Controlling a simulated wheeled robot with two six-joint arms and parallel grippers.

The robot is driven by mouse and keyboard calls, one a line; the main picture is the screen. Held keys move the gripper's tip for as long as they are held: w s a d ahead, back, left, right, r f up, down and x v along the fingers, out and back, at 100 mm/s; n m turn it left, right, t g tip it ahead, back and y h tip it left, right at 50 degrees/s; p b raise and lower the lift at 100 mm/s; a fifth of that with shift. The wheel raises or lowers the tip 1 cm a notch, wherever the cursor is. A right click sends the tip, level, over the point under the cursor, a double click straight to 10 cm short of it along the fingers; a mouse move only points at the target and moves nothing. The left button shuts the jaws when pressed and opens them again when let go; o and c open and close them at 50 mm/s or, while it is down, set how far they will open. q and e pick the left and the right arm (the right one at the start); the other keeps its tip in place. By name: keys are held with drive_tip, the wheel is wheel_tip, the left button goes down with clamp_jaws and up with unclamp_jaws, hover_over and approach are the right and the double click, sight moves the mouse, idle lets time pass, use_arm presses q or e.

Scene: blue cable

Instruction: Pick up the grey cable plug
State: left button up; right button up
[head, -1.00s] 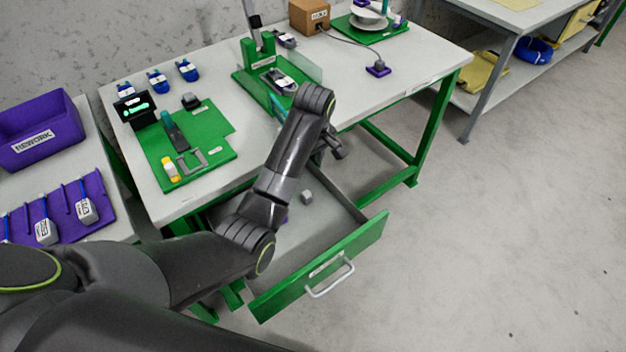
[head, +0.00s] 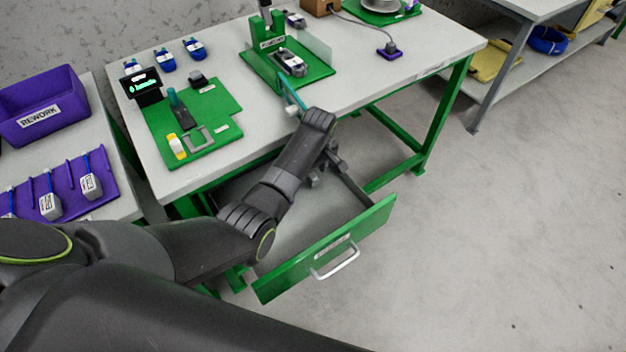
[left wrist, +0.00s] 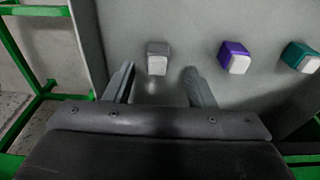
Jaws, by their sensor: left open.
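A small grey block-shaped plug (left wrist: 157,58) lies on the floor of the open drawer (head: 300,225). In the left wrist view it sits between the tips of my left gripper (left wrist: 159,74), with a gap on each side. My left gripper (head: 322,172) is open and empty, reaching down into the drawer in the head view. The grey plug is hidden behind my left arm there. A purple plug (left wrist: 235,57) and a teal plug (left wrist: 300,57), both with pale ends, lie to its right. My right gripper is not in view.
The drawer front (head: 325,258) with its handle stands pulled out from the table (head: 372,80). A green mat (head: 222,120) and a green fixture (head: 318,70) are on the table. A purple REWORK bin (head: 60,95) is at left.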

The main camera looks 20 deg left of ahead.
sight(313, 176)
use_arm(q)
drive_tip(key=shift+w+a+f+b, duration=0.1)
drive_tip(key=shift+w+f+b, duration=0.1)
drive_tip(key=shift+f, duration=0.75)
drive_tip(key=shift+w+f+b, duration=0.1)
drive_tip(key=shift+f+b, duration=0.1)
drive_tip(key=shift+f, duration=0.75)
drive_tip(key=shift+c, duration=0.3)
drive_tip(key=c, duration=1)
